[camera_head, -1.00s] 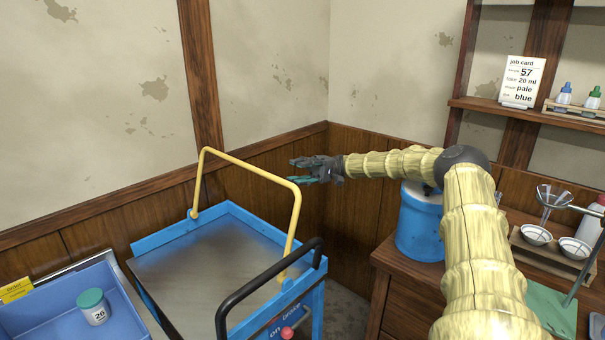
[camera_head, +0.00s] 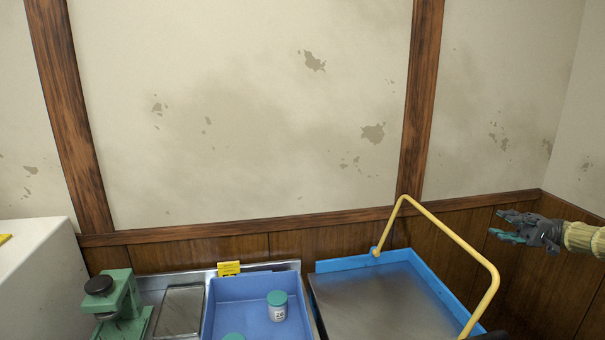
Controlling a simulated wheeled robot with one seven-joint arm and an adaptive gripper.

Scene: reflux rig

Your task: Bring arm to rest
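My gripper (camera_head: 514,228) shows at the right edge of the head view, at the end of my yellowish arm. It is held in the air, pointing left, just right of the yellow hoop handle of the blue cart. Its teal-tipped fingers are apart with a gap between them, and nothing shows between them. Most of my arm is outside the picture.
The blue cart (camera_head: 352,264) has a bare metal top and a tall yellow handle (camera_head: 463,237). Left of it, a blue tray (camera_head: 241,315) holds a teal-lidded jar (camera_head: 277,306). A green device (camera_head: 121,303) and a white cabinet (camera_head: 38,278) stand farther left.

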